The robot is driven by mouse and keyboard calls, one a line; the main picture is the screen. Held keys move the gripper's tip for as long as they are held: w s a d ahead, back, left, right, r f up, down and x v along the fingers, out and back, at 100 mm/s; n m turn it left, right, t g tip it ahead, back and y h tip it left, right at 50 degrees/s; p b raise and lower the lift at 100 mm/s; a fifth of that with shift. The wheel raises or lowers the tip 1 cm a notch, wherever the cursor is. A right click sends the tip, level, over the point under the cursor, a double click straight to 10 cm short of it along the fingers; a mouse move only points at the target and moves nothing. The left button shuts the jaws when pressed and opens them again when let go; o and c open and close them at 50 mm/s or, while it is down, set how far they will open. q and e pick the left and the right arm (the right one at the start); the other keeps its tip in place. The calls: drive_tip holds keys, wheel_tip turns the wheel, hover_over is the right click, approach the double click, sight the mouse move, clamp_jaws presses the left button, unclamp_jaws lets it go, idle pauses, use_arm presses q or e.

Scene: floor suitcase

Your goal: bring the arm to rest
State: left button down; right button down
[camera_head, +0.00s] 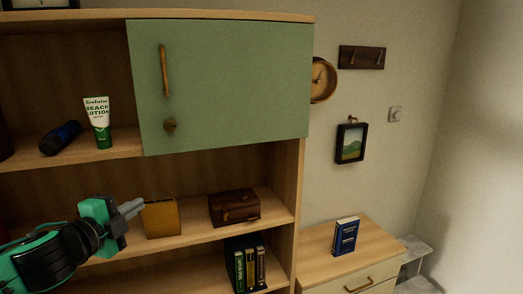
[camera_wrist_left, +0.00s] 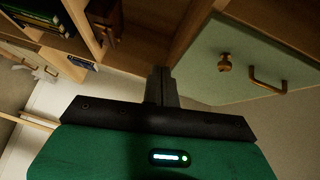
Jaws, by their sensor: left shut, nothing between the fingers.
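My left gripper (camera_head: 131,208) comes in from the lower left of the head view. Its fingers are shut with nothing between them and point right, in front of the middle shelf near a yellow-brown box (camera_head: 161,218). In the left wrist view the shut fingers (camera_wrist_left: 161,86) stand in the middle, with the shelf unit and the green cabinet door beyond. My right gripper is in neither view.
A shelf unit with a closed green door (camera_head: 225,85) fills the left. Its shelves hold a lotion tube (camera_head: 98,122), a dark bottle (camera_head: 60,138), a brown chest (camera_head: 234,207) and books (camera_head: 246,265). A blue book (camera_head: 344,236) stands on a wooden drawer cabinet (camera_head: 378,248).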

use_arm(q)
drive_tip(key=s+d+f+n+g+y, duration=0.1)
drive_tip(key=s+d+f+n, duration=0.2)
drive_tip(key=f, duration=0.4)
drive_tip(key=s+d+f+n+g, duration=0.2)
drive_tip(key=s+d+f+n, duration=0.1)
drive_tip(key=f, duration=0.5)
drive_tip(key=s+d+f+n+g+y, duration=0.1)
drive_tip(key=s+d+f+n, duration=0.2)
drive_tip(key=f, duration=0.4)
drive_tip(key=s+a+f+n+g+y, duration=0.15)
drive_tip(key=s+f+n+g, duration=0.25)
drive_tip(key=s+f, duration=0.6)
drive_tip(key=s+a+f+n+g+y, duration=0.15)
drive_tip(key=s+f+n+g, duration=0.45)
drive_tip(key=s, duration=0.6)
wheel_tip(320, 180, down, 36)
drive_tip(key=s+m+b, duration=0.2)
drive_tip(key=s+a+f+b, duration=0.1)
drive_tip(key=s+f, duration=0.8)
drive_tip(key=f, duration=0.1)
drive_tip(key=s+a+f+g+b, duration=0.1)
drive_tip(key=s+a+f, duration=0.1)
drive_tip(key=s+f, duration=0.7)
drive_tip(key=shift+a+f, duration=0.25)
drive_tip(key=shift+f, duration=0.35)
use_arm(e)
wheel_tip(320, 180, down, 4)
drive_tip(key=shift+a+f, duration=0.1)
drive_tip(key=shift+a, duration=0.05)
